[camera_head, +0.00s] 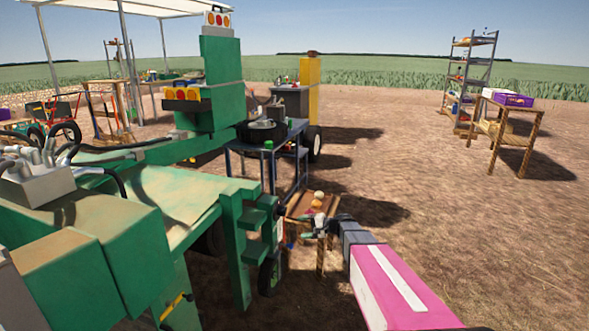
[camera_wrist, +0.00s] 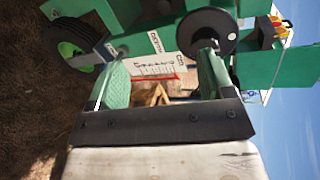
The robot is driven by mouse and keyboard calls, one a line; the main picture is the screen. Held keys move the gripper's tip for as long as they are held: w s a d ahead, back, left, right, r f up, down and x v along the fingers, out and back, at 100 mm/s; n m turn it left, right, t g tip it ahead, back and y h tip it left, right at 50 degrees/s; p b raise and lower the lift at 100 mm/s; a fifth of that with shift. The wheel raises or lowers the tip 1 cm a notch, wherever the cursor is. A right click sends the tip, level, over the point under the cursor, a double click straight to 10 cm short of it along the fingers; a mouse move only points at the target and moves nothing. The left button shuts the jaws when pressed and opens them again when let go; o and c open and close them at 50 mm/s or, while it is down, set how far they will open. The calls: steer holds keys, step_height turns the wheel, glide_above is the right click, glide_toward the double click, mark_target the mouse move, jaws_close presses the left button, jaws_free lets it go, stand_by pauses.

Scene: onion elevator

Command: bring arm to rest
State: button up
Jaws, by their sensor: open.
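My gripper (camera_head: 318,226) is at the end of my pink and white arm, which reaches in from the lower right of the head view. It is beside the right end of the large green machine (camera_head: 150,215). In the wrist view my gripper (camera_wrist: 158,78) shows two green-padded fingers spread apart with nothing held between them. Behind the gap is a white scale plate (camera_wrist: 168,52) with dark marks and a red pointer line, mounted on green metal. A black round knob or wheel (camera_wrist: 206,36) shows close behind the right finger. I cannot tell whether the fingers touch anything.
A small wooden table (camera_head: 298,209) with onion-like round things stands just behind my gripper. A blue-framed cart (camera_head: 268,141) stands beyond it. At the right are a wooden stand (camera_head: 507,119) with a purple box and a tall shelf (camera_head: 468,83). The brown ground between is open.

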steer(key=s+d+f+n+g+h, duration=0.1)
steer(key=s+d+n+g+h, duration=0.1)
steer(key=s+d+h, duration=0.5)
steer(key=s+d+f+n+g+h, duration=0.1)
steer(key=s+d+h, duration=0.5)
steer(key=s, duration=1.2)
steer(key=shift+d+f+n+g+h, duration=0.4)
steer(key=shift+f+n+h, duration=0.25)
steer(key=shift+n, duration=0.45)
